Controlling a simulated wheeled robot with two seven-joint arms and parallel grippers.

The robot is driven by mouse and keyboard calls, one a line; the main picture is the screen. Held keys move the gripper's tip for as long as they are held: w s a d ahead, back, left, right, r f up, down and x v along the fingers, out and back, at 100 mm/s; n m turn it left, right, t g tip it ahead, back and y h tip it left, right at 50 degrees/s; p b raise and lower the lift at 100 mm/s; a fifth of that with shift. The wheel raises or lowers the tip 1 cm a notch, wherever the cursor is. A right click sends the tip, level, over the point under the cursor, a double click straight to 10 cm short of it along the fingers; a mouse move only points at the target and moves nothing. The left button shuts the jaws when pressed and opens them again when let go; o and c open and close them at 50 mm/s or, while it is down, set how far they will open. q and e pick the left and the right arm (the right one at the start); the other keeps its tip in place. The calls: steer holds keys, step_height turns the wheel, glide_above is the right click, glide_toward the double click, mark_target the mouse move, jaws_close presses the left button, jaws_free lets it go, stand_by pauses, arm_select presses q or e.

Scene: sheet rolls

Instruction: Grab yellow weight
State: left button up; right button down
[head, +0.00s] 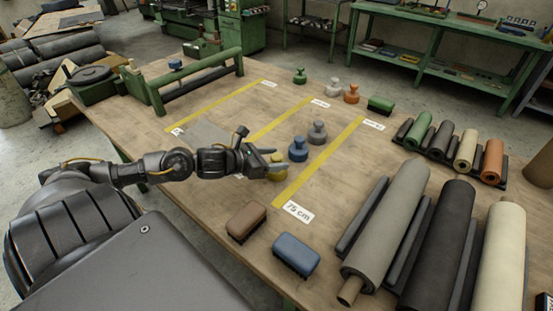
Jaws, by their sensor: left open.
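My right gripper is not in view.
Yellow strips (318,162) with labels cross the wooden table (225,207). Brown (246,222) and blue (296,255) blocks lie at the front. Large rolls (388,225) lie at right. Green (300,76), grey (331,87) and orange (351,94) weights stand at the back.

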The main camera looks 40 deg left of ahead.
arm_select(q)
steer(key=shift+x, duration=1.4)
steer(key=shift+c, duration=0.5)
jaws_close()
steer(key=shift+r, duration=0.15)
